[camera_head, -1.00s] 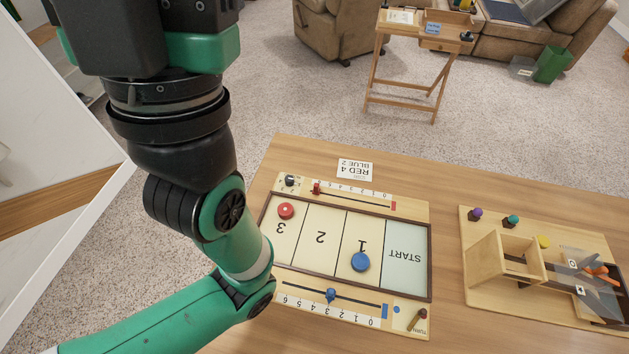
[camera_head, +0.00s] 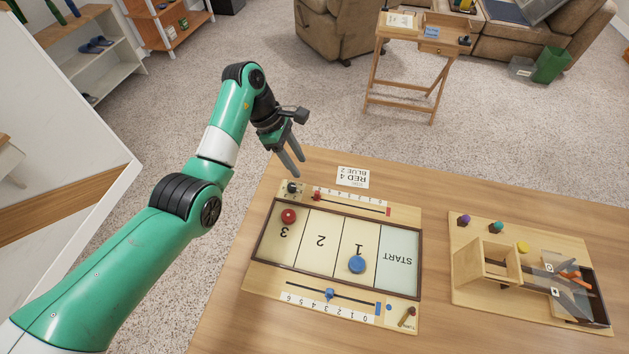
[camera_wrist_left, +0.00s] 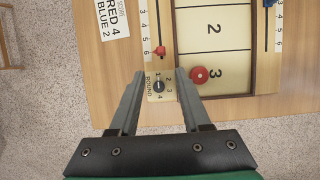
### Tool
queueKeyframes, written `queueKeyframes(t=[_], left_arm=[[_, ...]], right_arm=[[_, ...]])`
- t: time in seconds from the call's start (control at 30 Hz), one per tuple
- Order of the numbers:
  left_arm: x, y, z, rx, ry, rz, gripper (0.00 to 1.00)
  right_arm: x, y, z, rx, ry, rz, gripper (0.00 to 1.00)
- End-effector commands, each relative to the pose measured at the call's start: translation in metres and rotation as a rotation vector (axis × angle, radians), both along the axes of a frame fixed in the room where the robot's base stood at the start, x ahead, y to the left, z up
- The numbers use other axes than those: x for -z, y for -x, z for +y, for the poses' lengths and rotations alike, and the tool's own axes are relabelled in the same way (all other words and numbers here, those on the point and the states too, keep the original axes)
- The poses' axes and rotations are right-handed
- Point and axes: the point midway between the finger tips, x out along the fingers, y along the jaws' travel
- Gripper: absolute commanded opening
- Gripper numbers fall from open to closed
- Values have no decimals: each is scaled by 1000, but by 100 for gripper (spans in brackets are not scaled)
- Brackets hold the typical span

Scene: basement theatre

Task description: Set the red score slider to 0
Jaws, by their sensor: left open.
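The red score slider (camera_head: 317,196) sits on the far strip of the game board (camera_head: 249,275), near the high-number end of its track. It also shows in the wrist view (camera_wrist_left: 160,51). The 0 end of that track is at the right in the head view, by a red mark. My left gripper (camera_head: 296,168) points down above the far left corner of the board. In the wrist view its open fingers (camera_wrist_left: 162,78) are empty, either side of the round dial (camera_wrist_left: 159,87), with the slider just beyond the tips. My right gripper is not in view.
A red puck (camera_head: 289,216) lies on zone 3 and a blue puck (camera_head: 357,264) on zone 1. A blue slider (camera_head: 330,293) is on the near strip. A card reading RED 4, BLUE 2 (camera_head: 353,177) lies behind the board. A wooden box set (camera_head: 471,299) stands at right.

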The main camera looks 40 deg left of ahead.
Motion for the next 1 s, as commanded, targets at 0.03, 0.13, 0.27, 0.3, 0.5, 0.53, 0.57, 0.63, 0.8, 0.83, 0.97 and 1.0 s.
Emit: queueKeyframes(t=[0.03, 0.13, 0.27, 0.3, 0.5, 0.53, 0.57, 0.63, 0.8, 0.83, 0.97, 1.0], left_arm=[[2, 0, 0, -1, 1, 1, 48], [7, -1, -3, 1, 2, 1, 48], [23, -3, -9, 2, 2, 3, 48], [31, -4, -12, 2, 2, 3, 48], [75, -12, -28, 2, 3, 2, 48], [81, -14, -30, 2, 3, 2, 48], [86, -15, -32, 2, 3, 1, 48], [97, -17, -36, 2, 2, 0, 48], [109, -20, -41, 2, 1, -2, 48], [110, -20, -41, 2, 1, -2, 48], [110, -21, -41, 1, 1, -3, 48], [109, -20, -41, 1, 1, -2, 48]], right_arm=[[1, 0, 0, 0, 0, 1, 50], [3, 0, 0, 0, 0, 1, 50], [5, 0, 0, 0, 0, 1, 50], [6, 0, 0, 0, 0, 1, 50], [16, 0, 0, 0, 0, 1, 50], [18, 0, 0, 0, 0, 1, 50], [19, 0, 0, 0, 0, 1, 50], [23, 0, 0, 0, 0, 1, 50], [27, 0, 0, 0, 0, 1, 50], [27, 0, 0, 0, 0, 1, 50], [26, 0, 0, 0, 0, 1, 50], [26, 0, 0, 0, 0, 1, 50]])
